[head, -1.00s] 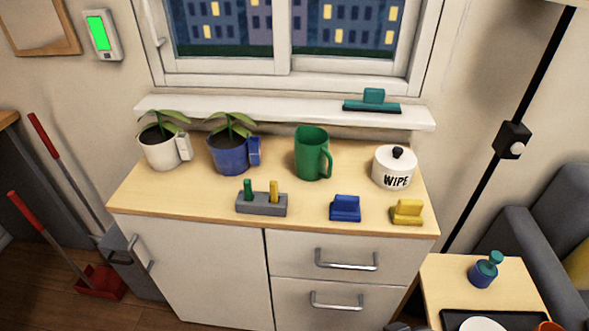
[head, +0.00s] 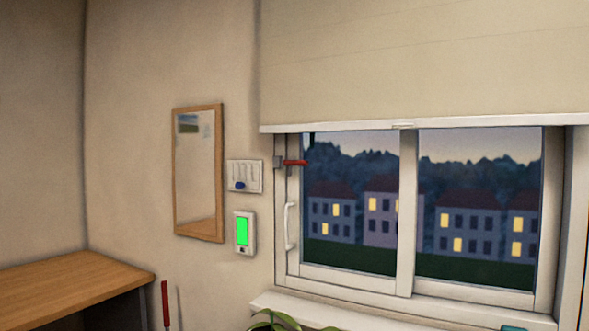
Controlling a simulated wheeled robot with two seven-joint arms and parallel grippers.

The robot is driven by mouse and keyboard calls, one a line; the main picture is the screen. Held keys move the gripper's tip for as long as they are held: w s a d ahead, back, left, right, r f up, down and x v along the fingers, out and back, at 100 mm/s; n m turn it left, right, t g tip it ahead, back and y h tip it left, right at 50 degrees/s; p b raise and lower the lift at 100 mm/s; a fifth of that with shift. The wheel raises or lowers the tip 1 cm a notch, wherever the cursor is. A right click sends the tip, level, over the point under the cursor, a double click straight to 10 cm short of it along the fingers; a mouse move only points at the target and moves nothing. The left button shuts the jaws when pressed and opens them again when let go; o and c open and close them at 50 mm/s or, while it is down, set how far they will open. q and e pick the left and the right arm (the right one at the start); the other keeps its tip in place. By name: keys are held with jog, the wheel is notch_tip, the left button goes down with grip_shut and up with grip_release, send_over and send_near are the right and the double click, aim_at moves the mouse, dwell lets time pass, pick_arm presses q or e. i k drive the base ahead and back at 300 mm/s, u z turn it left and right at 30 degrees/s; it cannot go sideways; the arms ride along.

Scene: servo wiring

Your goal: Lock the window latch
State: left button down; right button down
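The window (head: 405,215) has two panes in a white frame, with dark houses and lit windows outside. A small red lever (head: 296,163) on a grey mount, which looks like the latch, sits at the upper left of the window frame. The lever points to the right, roughly level, over the left pane. A white vertical handle (head: 290,226) is on the left sash below it. The window looks closed, though I cannot tell whether the latch is engaged. Neither of my grippers shows in the head view.
A pale blind (head: 430,60) hangs down to the window's top. Left of the window are a wood-framed mirror (head: 199,174), a white panel with a blue knob (head: 244,176) and a green-screen device (head: 243,232). The sill (head: 300,308) and a plant (head: 272,321) are below.

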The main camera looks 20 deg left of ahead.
aim_at(289, 163)
jog(key=u, duration=2.05)
jog(key=i, duration=1.35)
jog(key=z, duration=3.4)
